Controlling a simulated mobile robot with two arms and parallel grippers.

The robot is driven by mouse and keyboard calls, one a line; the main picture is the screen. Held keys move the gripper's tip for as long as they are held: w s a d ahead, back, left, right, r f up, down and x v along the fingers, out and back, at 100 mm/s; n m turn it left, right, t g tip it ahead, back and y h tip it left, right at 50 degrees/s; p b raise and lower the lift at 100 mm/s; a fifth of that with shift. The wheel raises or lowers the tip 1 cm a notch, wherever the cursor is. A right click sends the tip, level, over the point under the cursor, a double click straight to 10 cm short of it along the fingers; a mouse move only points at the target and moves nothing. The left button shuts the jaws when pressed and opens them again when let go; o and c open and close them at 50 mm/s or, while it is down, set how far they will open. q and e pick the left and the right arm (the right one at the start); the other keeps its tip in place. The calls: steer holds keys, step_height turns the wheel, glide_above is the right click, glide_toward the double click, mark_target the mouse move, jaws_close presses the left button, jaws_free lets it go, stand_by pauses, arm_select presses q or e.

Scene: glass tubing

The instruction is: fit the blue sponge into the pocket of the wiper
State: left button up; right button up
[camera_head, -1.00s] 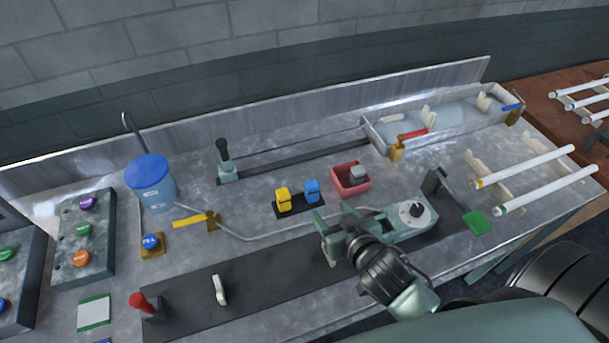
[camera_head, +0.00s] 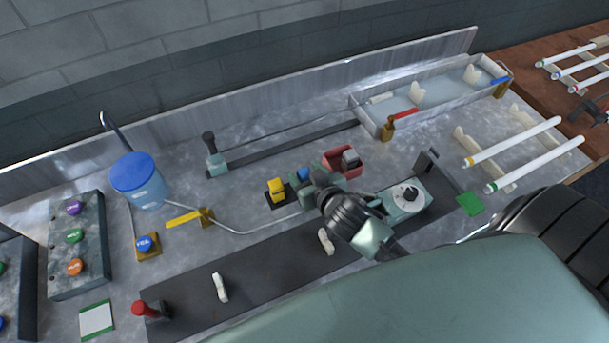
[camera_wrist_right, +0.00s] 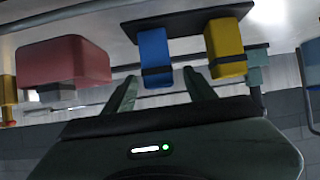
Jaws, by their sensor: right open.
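The blue sponge (camera_head: 304,173) is a small upright block with a dark band, beside a yellow block (camera_head: 277,186). In the wrist view the blue sponge (camera_wrist_right: 155,50) lines up with the gap between my fingertips. My right gripper (camera_head: 318,178) is open and empty, close at the near side of the sponge and partly hiding it. Its two fingers also show in the wrist view (camera_wrist_right: 160,82); I cannot tell whether either touches the sponge. I cannot tell for sure which thing is the wiper or see its pocket. My left gripper is out of view.
A red bin (camera_head: 330,157) with a grey block stands just right of the gripper. A device with a dial (camera_head: 408,197) is at the near right. A rail with a black-handled slider (camera_head: 212,155) lies behind. A water trough (camera_head: 440,95) is at the back right.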

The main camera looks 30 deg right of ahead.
jaws_close()
stand_by(0.3)
